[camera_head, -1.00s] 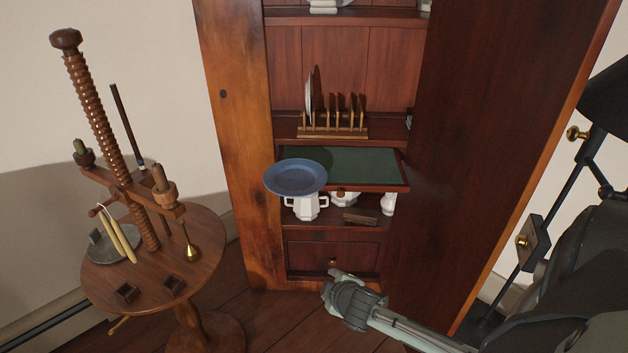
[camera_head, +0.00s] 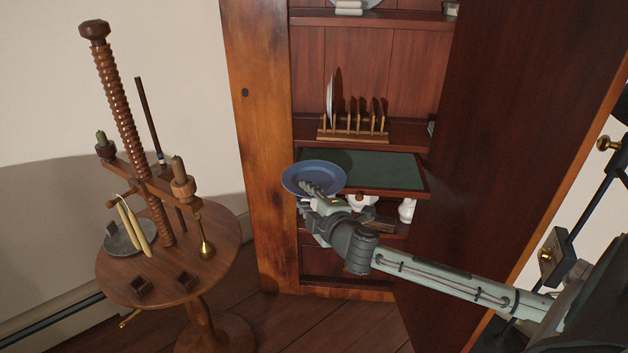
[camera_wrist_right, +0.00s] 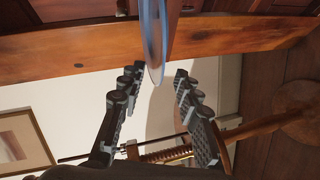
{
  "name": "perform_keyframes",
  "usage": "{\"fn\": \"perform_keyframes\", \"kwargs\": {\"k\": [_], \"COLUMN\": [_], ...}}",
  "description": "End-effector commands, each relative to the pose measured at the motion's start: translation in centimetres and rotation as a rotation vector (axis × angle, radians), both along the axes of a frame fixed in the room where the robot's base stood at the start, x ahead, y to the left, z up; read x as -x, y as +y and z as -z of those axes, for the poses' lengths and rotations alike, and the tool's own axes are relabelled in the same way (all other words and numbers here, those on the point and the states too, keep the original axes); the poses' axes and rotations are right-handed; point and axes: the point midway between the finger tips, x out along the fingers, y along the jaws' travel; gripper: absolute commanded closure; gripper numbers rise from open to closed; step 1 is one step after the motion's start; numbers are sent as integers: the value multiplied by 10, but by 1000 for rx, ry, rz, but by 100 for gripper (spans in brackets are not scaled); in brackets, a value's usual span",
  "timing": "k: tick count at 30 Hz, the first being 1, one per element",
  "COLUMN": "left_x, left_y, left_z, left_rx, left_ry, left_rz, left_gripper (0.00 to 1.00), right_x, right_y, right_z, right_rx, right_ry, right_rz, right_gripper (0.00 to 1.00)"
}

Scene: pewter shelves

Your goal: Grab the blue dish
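The blue dish (camera_head: 303,174) lies flat at the left front corner of the green-lined pull-out shelf (camera_head: 375,170) in the head view, overhanging its edge. My right gripper (camera_head: 309,197) is at the dish's near side, its fingers overlapping the dish's front rim in the picture. In the right wrist view the blue dish (camera_wrist_right: 152,35) shows edge-on, its near rim just between the tips of my open right gripper (camera_wrist_right: 158,74). Gaps show on both sides of the rim. My left gripper is in neither view.
A wooden plate rack (camera_head: 352,131) with a plate stands on the shelf above. White crockery (camera_head: 407,210) stands below, partly hidden by my right arm. The open cabinet door (camera_head: 510,130) is at the right. A round table (camera_head: 220,240) with a wooden screw stand is at the left.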

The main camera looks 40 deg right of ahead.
Motion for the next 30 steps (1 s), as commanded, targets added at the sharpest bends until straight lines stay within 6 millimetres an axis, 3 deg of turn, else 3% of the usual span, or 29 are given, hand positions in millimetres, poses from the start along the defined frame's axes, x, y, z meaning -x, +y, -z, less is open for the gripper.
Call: {"fn": "perform_keyframes", "kwargs": {"k": [4, 11, 20, 30], "left_x": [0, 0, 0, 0], "left_y": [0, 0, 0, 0], "left_z": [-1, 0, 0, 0], "left_rx": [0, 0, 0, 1], "left_ry": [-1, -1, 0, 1], "left_rz": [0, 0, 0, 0], "left_gripper": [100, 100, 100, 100], "right_x": [-16, -18, -17, -18], "right_y": [-2, -2, -2, -2], "right_z": [3, 4, 4, 3], "right_rx": [0, -1, -1, -1], "right_ry": [-2, -1, 0, -2], "right_rz": [0, -2, -1, -1], "right_gripper": [67, 67, 100, 100]}}
